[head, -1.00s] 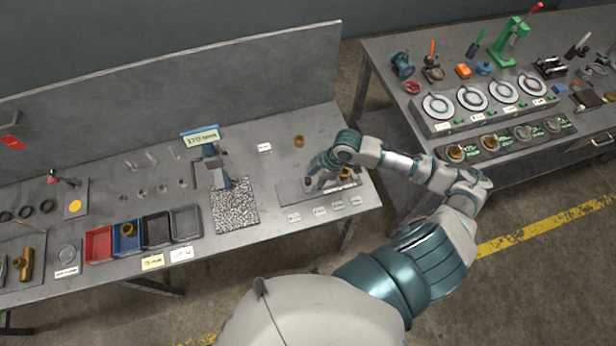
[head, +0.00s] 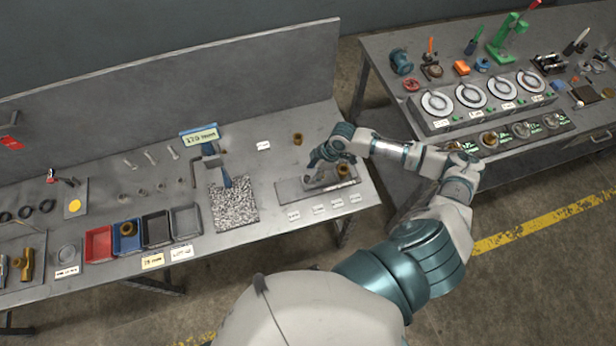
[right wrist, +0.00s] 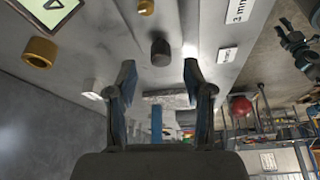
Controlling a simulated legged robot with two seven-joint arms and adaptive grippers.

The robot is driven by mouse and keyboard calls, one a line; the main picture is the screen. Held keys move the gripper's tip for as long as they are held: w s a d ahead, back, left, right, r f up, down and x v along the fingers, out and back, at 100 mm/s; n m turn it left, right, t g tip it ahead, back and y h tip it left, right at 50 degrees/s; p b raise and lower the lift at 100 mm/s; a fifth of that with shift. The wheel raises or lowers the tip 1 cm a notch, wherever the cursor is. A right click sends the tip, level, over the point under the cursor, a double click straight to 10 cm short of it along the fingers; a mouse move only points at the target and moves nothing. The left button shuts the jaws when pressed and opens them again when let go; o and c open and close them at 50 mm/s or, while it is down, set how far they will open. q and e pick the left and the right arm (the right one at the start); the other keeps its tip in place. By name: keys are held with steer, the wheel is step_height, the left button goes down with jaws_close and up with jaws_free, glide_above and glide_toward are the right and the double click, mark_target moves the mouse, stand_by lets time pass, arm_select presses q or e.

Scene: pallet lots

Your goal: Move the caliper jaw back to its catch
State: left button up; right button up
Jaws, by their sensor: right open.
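A flat grey metal plate (head: 290,190) lies at the right end of the left bench, with a brass piece (head: 343,170) at its right part. My right gripper (head: 316,162) is over this plate and hides part of it. In the right wrist view its two fingers (right wrist: 160,78) are apart with nothing between them. A dark round knob (right wrist: 160,48) stands beyond the fingertips, roughly centred between them and apart from both. I cannot tell for sure which part is the caliper jaw or its catch. My left gripper is not in view.
A loose brass ring (head: 298,139) stands behind the plate. White label cards (head: 320,209) lie in front. A granular dark mat (head: 234,208) and small trays, including a red one (head: 98,243), are to the left. A second bench (head: 420,170) with dials stands right, across a gap.

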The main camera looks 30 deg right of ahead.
mark_target(308, 178)
steer(key=shift+x, duration=2.25)
steer(key=shift+a, duration=0.1)
jaws_close()
